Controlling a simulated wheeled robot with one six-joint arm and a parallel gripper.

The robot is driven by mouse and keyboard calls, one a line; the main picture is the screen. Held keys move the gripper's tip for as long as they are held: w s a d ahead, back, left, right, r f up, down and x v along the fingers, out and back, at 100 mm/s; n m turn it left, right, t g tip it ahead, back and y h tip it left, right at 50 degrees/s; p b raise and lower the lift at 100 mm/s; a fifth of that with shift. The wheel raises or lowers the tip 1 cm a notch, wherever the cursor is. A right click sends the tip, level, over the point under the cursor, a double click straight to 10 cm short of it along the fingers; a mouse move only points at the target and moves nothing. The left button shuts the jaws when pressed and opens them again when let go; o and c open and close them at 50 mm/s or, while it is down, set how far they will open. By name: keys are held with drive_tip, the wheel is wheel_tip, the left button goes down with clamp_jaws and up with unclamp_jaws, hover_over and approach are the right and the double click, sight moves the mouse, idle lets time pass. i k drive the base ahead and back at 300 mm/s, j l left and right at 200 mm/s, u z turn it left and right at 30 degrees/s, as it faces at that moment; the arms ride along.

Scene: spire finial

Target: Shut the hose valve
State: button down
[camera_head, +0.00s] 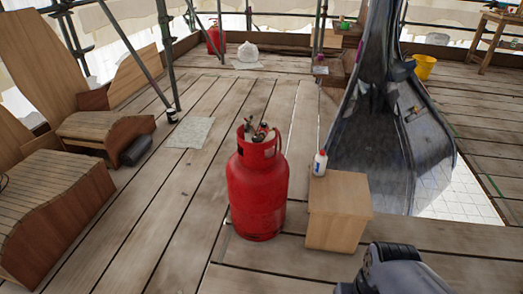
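A red gas cylinder (258,195) stands upright on the plank floor near the middle of the view. A small valve assembly (257,133) sits in the collar on its top, with brass-coloured and dark parts. It is too small to tell which part is the hose valve or how it is set. I cannot make out a hose. A dark grey rounded part of my arm shows at the bottom right, in front of a small wooden box. My gripper's fingers do not show.
A dark curved metal finial (385,130) rises behind, over a floor opening. A second red cylinder (215,40) stands far back. Planks left of the near cylinder are mostly clear.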

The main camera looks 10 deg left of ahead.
sight(257, 139)
drive_tip(key=i+j+u, duration=0.3)
drive_tip(key=i, duration=0.55)
drive_tip(key=i+l+u, duration=0.1)
drive_tip(key=i+u, duration=0.25)
drive_tip(key=i, duration=0.5)
